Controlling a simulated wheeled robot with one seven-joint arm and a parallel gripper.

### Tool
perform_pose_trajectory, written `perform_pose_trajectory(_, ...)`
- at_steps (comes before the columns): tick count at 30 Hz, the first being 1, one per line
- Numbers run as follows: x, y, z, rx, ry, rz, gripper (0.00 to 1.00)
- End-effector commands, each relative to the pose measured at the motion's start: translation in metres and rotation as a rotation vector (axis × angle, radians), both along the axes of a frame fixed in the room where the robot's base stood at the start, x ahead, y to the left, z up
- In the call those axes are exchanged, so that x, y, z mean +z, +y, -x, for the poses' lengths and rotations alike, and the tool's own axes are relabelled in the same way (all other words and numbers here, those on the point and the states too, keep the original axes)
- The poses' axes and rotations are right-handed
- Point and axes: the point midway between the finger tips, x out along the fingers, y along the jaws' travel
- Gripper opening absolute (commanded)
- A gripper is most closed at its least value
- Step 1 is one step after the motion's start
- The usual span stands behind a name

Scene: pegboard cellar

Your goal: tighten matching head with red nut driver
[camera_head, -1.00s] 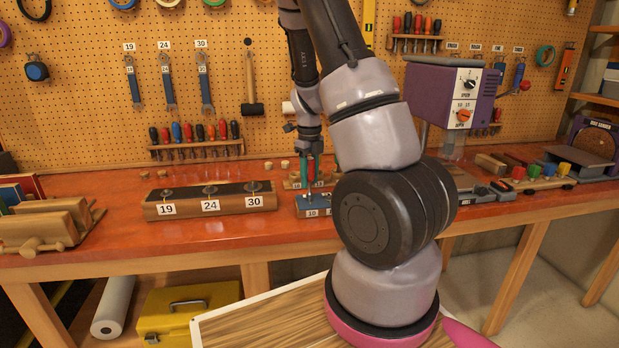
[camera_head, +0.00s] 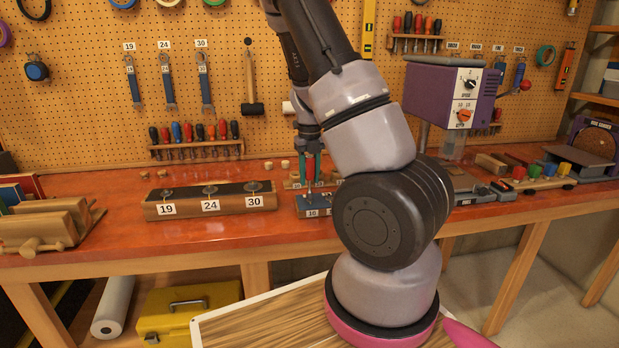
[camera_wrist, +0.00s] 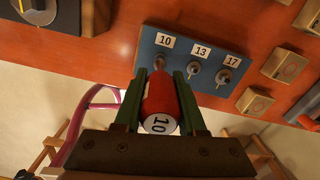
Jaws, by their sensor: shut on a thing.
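My gripper (camera_wrist: 158,95) is shut on the red nut driver (camera_wrist: 160,100), whose handle end reads 10. In the head view my gripper (camera_head: 310,168) holds the red handle (camera_head: 310,174) upright above the blue-topped block (camera_head: 319,211) on the bench. In the wrist view the block (camera_wrist: 178,62) carries labels 10, 13 and 17. The driver's shaft (camera_wrist: 158,63) points to the spot below label 10 and hides the head there. I cannot tell whether it is seated. The 13 head (camera_wrist: 194,69) and 17 head (camera_wrist: 223,77) stand free beside it.
A long block (camera_head: 210,203) labelled 19, 24, 30 stands to the left. Small wooden blocks (camera_wrist: 281,64) lie beside the blue block. A purple machine (camera_head: 440,95) stands to the right. The orange bench (camera_head: 210,240) is clear in front.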

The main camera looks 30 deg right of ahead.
Motion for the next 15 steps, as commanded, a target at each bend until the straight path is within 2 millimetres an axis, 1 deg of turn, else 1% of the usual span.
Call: perform_pose_trajectory(15,0.033,0.0,-0.001,0.001,-0.003,0.0,0.0)
